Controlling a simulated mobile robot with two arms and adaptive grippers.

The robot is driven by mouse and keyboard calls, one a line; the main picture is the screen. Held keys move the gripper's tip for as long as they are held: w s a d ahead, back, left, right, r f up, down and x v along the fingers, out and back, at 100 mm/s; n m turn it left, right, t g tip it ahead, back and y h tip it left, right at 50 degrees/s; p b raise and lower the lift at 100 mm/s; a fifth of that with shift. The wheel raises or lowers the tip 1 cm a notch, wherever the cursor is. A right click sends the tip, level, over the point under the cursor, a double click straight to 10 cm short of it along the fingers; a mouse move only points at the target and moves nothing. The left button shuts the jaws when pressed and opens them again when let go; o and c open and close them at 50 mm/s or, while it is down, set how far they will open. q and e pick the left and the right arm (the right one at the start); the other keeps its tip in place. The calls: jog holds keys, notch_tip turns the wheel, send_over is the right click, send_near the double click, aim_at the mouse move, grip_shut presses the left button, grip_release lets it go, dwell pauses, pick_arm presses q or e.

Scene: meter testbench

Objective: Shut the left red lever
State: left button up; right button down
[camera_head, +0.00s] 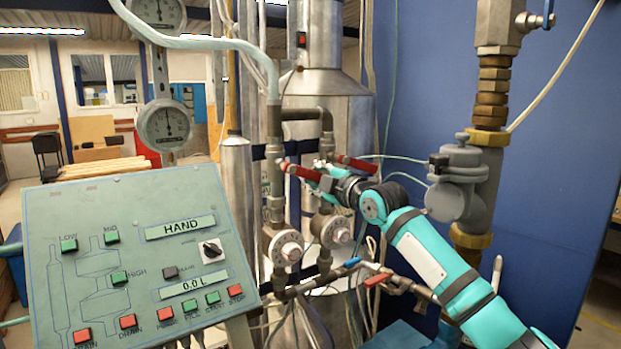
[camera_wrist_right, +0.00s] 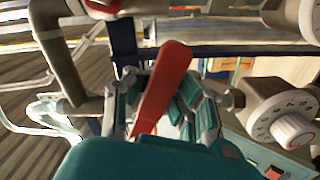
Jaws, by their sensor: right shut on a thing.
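The left red lever (camera_head: 298,171) sits on the left vertical pipe in the head view and slants slightly down to the right. My right gripper (camera_head: 323,182) is at its free right end. In the right wrist view the red lever (camera_wrist_right: 165,82) runs between the two fingers of my right gripper (camera_wrist_right: 163,108), which is shut on it. A second red lever (camera_head: 356,163) is on the pipe just to the right, close above my right gripper. My left gripper is not in view.
Two round white dials (camera_head: 286,248) sit below the levers. A blue-handled and a red-handled valve (camera_head: 377,280) are lower. A control panel (camera_head: 130,215) fills the lower left. A thick pipe with a grey meter (camera_head: 455,190) stands right, near my right arm.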

jog(key=shift+d+f, duration=0.1)
jog(key=shift+f, duration=0.1)
jog(key=c, duration=1.7)
grip_release()
jog(key=shift+s+d, duration=0.1)
jog(key=o, duration=0.6)
jog(key=shift+s+d+r, duration=0.45)
jog(key=shift+s+r, duration=0.1)
jog(key=shift+s, duration=0.1)
jog(key=shift+w+a+f, duration=0.1)
jog(key=shift+w+a, duration=0.2)
jog(key=v, duration=0.7)
jog(key=shift+s+d, duration=0.25)
jog(key=shift+s, duration=0.05)
jog(key=shift+c, duration=0.4)
